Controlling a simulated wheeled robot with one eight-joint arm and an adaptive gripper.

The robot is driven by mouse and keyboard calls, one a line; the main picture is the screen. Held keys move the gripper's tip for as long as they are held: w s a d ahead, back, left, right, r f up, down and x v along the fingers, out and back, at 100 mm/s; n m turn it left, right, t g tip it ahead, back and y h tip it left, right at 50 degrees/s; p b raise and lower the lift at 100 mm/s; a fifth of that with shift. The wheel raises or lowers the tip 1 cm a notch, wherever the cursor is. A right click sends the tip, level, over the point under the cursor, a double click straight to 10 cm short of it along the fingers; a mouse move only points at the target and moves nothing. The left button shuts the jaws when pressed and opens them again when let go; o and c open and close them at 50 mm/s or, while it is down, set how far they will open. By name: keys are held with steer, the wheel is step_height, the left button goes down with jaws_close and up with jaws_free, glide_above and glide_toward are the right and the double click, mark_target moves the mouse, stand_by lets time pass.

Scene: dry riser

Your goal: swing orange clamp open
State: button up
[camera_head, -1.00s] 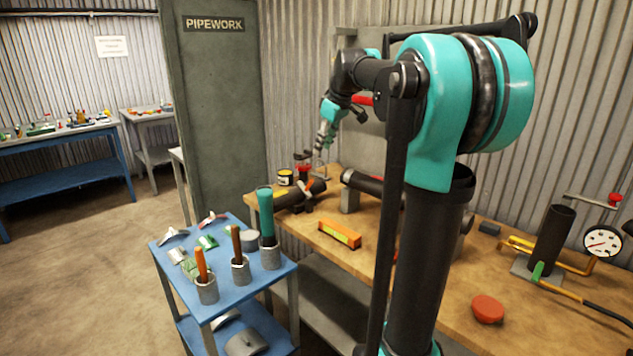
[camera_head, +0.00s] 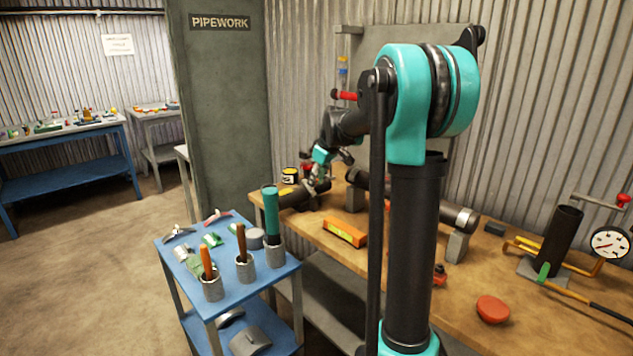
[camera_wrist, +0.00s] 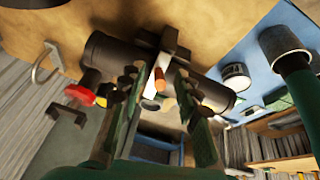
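A small orange piece (camera_wrist: 160,78), which looks like part of the orange clamp, shows in the wrist view in front of a dark pipe (camera_wrist: 107,55). A grey bracket-like part (camera_wrist: 168,40) sits across the pipe just above it. My gripper (camera_wrist: 157,84) has its two fingers apart, one on each side of the orange piece, with no clear contact. In the head view my gripper (camera_head: 317,184) is at the dark pipe (camera_head: 292,198) on the bench's far left end and hides most of the clamp there.
A blue trolley (camera_head: 226,300) with tools and cups stands close on the left. A red knob (camera_wrist: 82,95) is beside the pipe.

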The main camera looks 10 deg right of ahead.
mark_target(314, 191)
steer(key=shift+f, duration=0.1)
steer(key=shift+c, duration=0.4)
jaws_close()
steer(key=shift+s+d, duration=0.1)
steer(key=t+y, duration=0.1)
steer(key=t, duration=0.1)
steer(key=s+d+f+t+y, duration=0.1)
steer(key=shift+s+t, duration=0.3)
steer(key=shift+t, duration=0.1)
steer(key=shift+s+d+f+t+y, duration=0.2)
steer(key=shift+s+f+t+y, duration=0.15)
steer(key=shift+t+y, duration=0.4)
steer(key=shift+s+d+f+t+y, duration=0.2)
steer(key=shift+f+t+y, duration=0.25)
steer(key=shift+t, duration=0.5)
steer(key=shift+o, duration=0.4)
jaws_free()
